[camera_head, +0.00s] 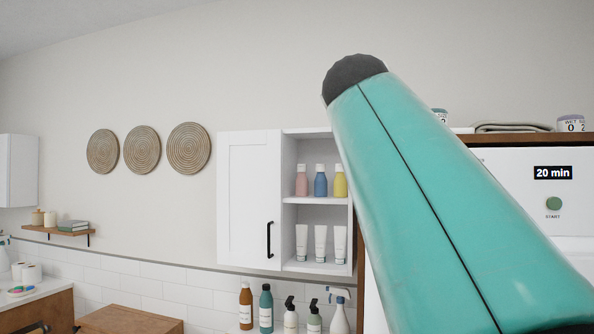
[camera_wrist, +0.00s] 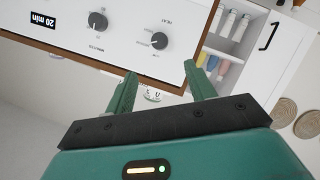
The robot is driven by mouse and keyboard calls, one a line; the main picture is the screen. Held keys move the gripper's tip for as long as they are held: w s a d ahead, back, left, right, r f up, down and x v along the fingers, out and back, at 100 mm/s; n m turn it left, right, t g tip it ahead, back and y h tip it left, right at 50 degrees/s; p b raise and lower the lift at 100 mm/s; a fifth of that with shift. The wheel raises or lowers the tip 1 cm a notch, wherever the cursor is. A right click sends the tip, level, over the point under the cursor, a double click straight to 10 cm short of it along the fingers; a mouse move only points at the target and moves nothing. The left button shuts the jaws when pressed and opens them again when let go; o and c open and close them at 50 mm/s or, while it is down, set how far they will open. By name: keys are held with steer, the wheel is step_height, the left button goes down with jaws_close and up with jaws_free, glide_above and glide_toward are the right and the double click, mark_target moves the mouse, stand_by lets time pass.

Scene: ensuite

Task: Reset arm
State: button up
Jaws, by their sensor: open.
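My gripper (camera_wrist: 160,88) shows in the wrist view, with its two green fingers spread apart and nothing between them. The wrist picture appears upside down, with the white appliance panel (camera_wrist: 118,22) and its dark knobs beyond the fingers. In the head view my teal arm link rises across the right side, in front of the cabinet edge and part of the appliance. The gripper itself is out of the head view.
A white wall cabinet (camera_head: 249,199) has open shelves with bottles and tubes. The white appliance (camera_head: 510,190) with a "20 min" display stands at right. Pump and spray bottles (camera_head: 265,309) stand below the cabinet. Three woven discs (camera_head: 142,150) hang left, above a small shelf (camera_head: 56,231).

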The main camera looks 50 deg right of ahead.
steer(key=shift+a+r, duration=0.1)
steer(key=shift+a, duration=0.1)
stand_by(0.4)
steer(key=w+a+f+n+t+y, duration=0.2)
steer(key=w+a+f+n+y, duration=0.15)
steer(key=w+a+f, duration=0.55)
steer(key=w+a+f+n+t+y, duration=0.3)
steer(key=a+f, duration=0.4)
steer(key=f, duration=0.6)
steer(key=s+a+f+n+g+y, duration=0.1)
steer(key=s+a+f+y, duration=0.1)
steer(key=a+f, duration=0.8)
steer(key=s+a+f+n+g+y, duration=0.1)
steer(key=a+f+y, duration=0.4)
steer(key=a+f, duration=0.5)
step_height(320, 180, down, 7)
steer(key=shift+s+a+f+g, duration=0.15)
steer(key=shift+s+g, duration=0.35)
steer(key=shift+s, duration=0.55)
steer(key=c, duration=0.4)
steer(key=shift+s, duration=0.1)
